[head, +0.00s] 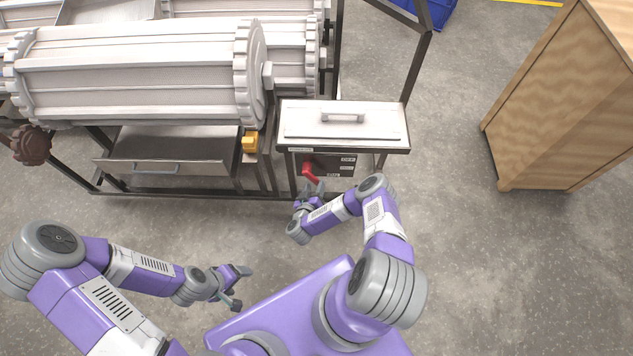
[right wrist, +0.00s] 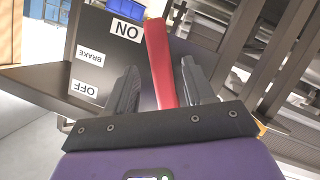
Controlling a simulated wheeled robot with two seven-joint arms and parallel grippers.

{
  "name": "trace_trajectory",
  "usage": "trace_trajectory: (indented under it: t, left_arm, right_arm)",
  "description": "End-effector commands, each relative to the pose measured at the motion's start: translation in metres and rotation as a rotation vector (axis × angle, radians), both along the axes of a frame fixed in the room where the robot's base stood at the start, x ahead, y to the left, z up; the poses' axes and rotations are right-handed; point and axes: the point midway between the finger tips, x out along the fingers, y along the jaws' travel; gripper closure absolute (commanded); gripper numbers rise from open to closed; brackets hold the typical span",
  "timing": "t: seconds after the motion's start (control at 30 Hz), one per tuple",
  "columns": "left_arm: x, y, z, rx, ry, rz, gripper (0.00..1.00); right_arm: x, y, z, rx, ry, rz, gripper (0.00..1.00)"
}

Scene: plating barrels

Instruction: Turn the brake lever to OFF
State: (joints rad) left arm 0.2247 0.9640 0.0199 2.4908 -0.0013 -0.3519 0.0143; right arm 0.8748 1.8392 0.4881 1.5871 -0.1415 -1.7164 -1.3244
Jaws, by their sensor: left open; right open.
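The red brake lever (head: 310,170) is on the dark brake panel (head: 326,163) under the metal box on the frame. In the right wrist view the lever (right wrist: 159,60) stands between the two fingers of my open right gripper (right wrist: 160,78), with gaps visible on both sides. Its far end is beside the ON label (right wrist: 127,30). The BRAKE label (right wrist: 91,56) and OFF label (right wrist: 84,88) lie further left there, upside down. In the head view my right gripper (head: 309,190) is just below the lever.
The lidded metal box (head: 342,122) overhangs the panel. Ribbed barrels (head: 140,70) lie at the upper left, above a metal drawer (head: 170,150). A yellow part (head: 250,142) is left of the box. A wooden cabinet (head: 560,100) stands right, with free floor between.

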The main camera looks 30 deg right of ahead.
Motion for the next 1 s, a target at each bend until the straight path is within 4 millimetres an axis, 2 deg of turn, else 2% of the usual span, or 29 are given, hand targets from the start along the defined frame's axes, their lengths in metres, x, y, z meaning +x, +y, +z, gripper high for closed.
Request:
trace_trajectory:
  t: [0.1, 0.3, 0.63, 1.0]
  left_arm:
    - [0.000, 0.000, -0.013, 0.000, 0.000, 0.000, 0.26]
    - [0.000, 0.000, -0.022, 0.000, 0.000, 0.000, 0.26]
    - [0.000, 0.000, -0.022, 0.000, 0.000, 0.000, 0.26]
    - [0.000, 0.000, -0.022, 0.000, 0.000, 0.000, 0.26]
  right_arm:
    - [0.013, -0.014, -0.010, 0.000, -0.002, -0.003, 0.47]
    - [0.028, -0.027, -0.016, 0.002, 0.000, 0.000, 0.47]
    - [0.032, -0.029, -0.015, 0.003, -0.001, 0.003, 0.47]
    - [0.032, -0.029, -0.016, 0.003, -0.001, 0.003, 1.00]
